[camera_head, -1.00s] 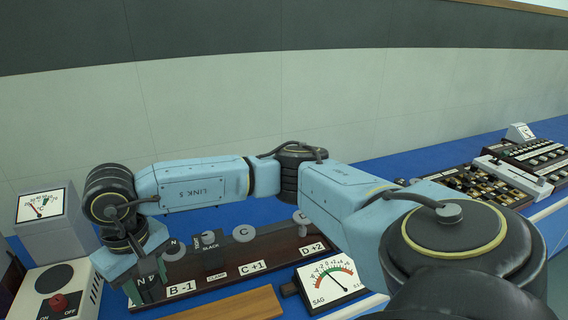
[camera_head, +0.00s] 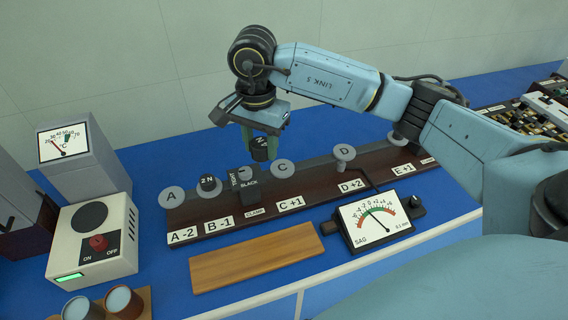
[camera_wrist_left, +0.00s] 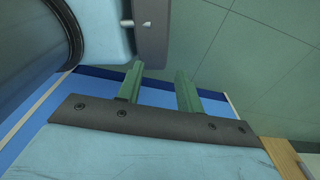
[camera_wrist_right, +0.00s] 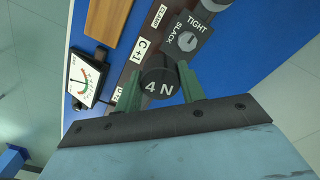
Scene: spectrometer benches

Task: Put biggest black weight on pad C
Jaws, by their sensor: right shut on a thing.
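My right gripper (camera_head: 262,142) is shut on a black weight (camera_head: 259,153), marked 4 N in the right wrist view (camera_wrist_right: 158,84). It holds the weight up above the dark rail, just behind and left of pad C (camera_head: 282,168), a grey disc with nothing on it. In the right wrist view the weight hides the part of the rail beneath it.
A black clamp block (camera_head: 247,183) with a slack/tight knob stands on the rail between pads B and C. Pad A (camera_head: 171,197) is bare. A SAG meter (camera_head: 374,223) and a wooden board (camera_head: 254,257) lie in front.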

